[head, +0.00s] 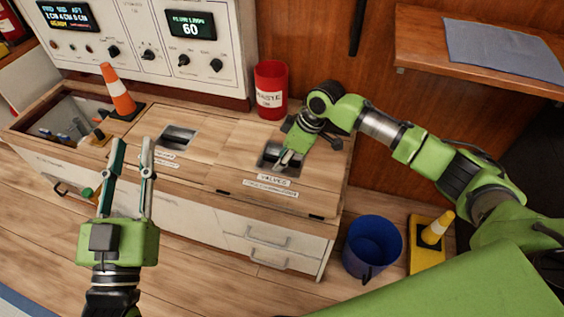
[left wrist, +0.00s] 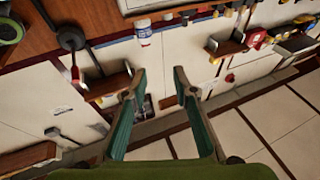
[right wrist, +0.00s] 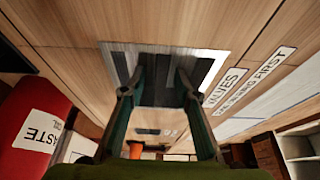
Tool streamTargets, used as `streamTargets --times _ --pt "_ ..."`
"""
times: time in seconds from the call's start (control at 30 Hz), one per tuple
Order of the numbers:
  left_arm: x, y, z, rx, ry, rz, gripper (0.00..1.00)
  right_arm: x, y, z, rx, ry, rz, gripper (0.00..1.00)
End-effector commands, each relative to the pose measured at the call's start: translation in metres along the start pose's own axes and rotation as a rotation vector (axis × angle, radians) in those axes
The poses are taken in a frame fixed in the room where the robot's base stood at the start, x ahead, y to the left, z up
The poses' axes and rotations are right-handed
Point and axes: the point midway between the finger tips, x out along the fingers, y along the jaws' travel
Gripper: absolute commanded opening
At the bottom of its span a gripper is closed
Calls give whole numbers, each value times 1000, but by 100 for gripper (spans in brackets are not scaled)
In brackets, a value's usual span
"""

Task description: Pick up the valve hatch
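The valve hatch (head: 238,153) is a wooden lid in the counter top, labelled VALVES, with a recessed metal handle plate. It lies level with the counter. My right gripper (head: 284,161) is over this recess. In the right wrist view its fingertips (right wrist: 161,75) are apart, at the dark slots of the metal plate (right wrist: 165,55); I cannot tell whether they touch the bar between. The hatch's label (right wrist: 250,82) shows at the right there. My left gripper (head: 133,142) is open and empty, raised in front of the counter's left part.
A second recessed lid (head: 178,137) lies left of the hatch, then an open compartment (head: 62,118) with items. An orange cone (head: 118,90) and a red waste bin (head: 270,88) stand at the counter's back.

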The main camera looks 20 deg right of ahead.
Motion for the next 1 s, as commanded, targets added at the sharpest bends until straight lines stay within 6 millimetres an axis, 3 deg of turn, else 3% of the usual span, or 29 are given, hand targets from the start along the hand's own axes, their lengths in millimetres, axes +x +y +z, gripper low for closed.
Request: streamTargets --times 1.0 --pt "-2 -2 17 3 -78 -3 26 1 0 0 0 0 0 29"
